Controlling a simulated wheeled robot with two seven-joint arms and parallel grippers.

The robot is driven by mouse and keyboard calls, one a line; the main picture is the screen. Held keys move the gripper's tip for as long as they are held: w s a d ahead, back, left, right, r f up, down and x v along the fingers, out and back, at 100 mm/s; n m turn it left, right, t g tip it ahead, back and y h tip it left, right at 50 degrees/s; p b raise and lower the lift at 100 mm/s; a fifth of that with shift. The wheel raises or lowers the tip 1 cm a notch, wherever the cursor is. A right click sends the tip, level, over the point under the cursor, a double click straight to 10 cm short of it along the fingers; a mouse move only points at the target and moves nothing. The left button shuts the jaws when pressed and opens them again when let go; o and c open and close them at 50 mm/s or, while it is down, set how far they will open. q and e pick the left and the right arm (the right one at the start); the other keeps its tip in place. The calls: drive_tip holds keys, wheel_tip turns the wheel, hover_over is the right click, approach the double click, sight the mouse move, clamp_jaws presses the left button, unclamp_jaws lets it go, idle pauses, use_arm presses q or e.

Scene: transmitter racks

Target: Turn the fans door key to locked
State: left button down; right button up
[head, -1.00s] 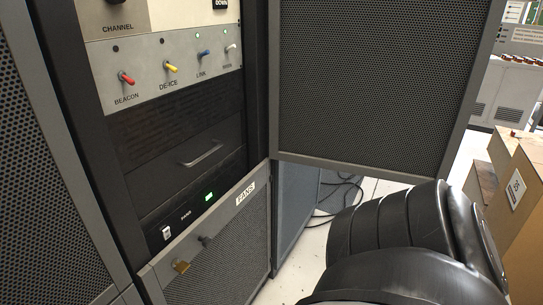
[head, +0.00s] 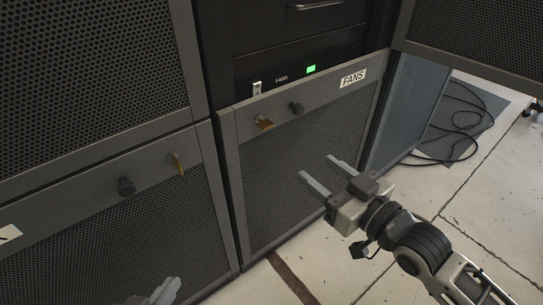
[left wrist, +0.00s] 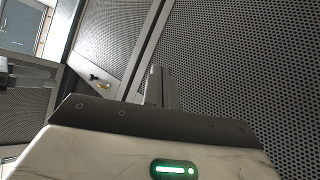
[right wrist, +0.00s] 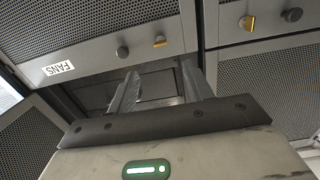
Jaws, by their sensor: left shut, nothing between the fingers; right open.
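The fans door (head: 300,165) is a grey-framed mesh door with a FANS label (head: 353,78). Its brass key (head: 264,123) is left of a dark knob (head: 296,108), its bow lying nearly sideways; the key also shows in the right wrist view (right wrist: 160,41). My right gripper (head: 316,167) is open and empty, below and right of the key, clear of it. My left gripper (head: 172,286) is partly cut off at the bottom edge, before the neighbouring door. The left wrist view shows its fingers (left wrist: 156,86) together and empty.
The neighbouring mesh door (head: 130,230) has its own dark knob (head: 126,187) and upright brass key (head: 178,163). A white switch (head: 257,88) and green light (head: 311,69) are above the fans door. An open mesh door (head: 480,35) hangs upper right. Cables (head: 468,125) lie on the floor.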

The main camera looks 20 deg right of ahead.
sight(269, 128)
drive_tip(key=b+x, duration=0.1)
drive_tip(key=x, duration=0.4)
drive_tip(key=b+x, duration=0.1)
drive_tip(key=x, duration=0.4)
drive_tip(key=r+b+x, duration=0.1)
drive_tip(key=x, duration=0.4)
drive_tip(key=shift+w+f, duration=0.1)
drive_tip(key=shift+w, duration=0.1)
drive_tip(key=shift+w+a, duration=0.15)
drive_tip(key=shift+w, duration=0.15)
use_arm(q)
drive_tip(key=shift+d+r+t+h, duration=0.6)
drive_tip(key=shift+r+t, duration=0.1)
use_arm(e)
drive_tip(key=c, duration=1)
